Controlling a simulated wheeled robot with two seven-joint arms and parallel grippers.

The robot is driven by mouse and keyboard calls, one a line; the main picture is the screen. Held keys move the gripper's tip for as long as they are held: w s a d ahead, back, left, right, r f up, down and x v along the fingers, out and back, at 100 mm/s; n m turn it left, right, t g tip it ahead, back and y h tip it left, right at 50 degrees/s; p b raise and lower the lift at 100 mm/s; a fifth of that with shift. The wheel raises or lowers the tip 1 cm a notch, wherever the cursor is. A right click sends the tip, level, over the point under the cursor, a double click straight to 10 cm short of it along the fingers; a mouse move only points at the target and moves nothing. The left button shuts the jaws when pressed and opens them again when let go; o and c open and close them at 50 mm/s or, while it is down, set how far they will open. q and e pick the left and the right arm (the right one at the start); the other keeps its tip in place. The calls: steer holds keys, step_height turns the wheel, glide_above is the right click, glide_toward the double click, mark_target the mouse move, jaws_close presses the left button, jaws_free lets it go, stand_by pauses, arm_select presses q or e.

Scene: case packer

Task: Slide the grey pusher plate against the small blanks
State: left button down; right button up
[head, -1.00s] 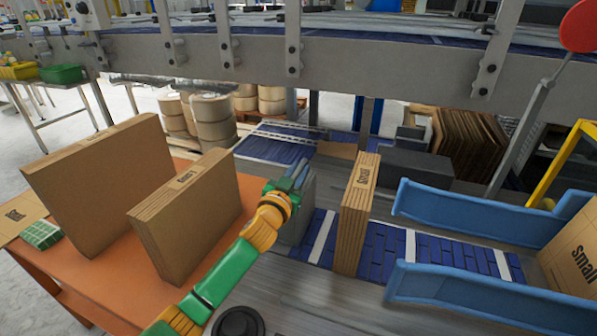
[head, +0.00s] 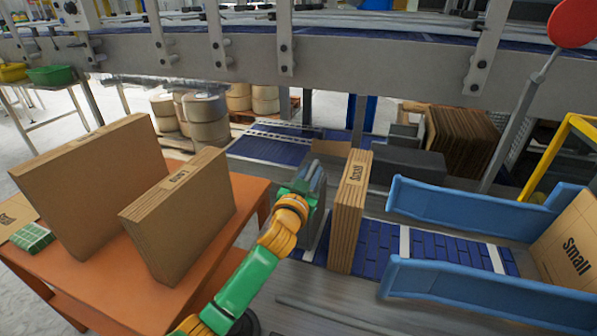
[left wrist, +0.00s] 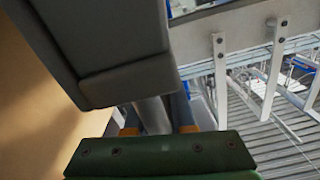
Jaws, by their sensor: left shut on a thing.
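The grey pusher plate (head: 317,222) stands upright on the blue belt, just left of the small blanks. The small blanks (head: 349,212) are an upright brown cardboard stack marked "Small" on top. In the head view almost no gap shows between plate and stack; I cannot tell if they touch. My left gripper (head: 305,180) is shut on the plate's upper part and partly hides it. In the left wrist view the grey plate (left wrist: 105,45) fills the upper left, with tan cardboard beyond it at the left edge. My right gripper is not in view.
Two blue guide rails (head: 470,212) flank the belt (head: 380,245) to the right, with a "Small" carton (head: 568,255) at its end. An orange table (head: 215,235) at left holds two larger cardboard stacks. A grey beam (head: 330,65) crosses overhead.

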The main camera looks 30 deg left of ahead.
arm_select(q)
steer(key=c, duration=0.8)
jaws_free()
steer(key=v, duration=0.7)
steer(key=shift+s, duration=0.1)
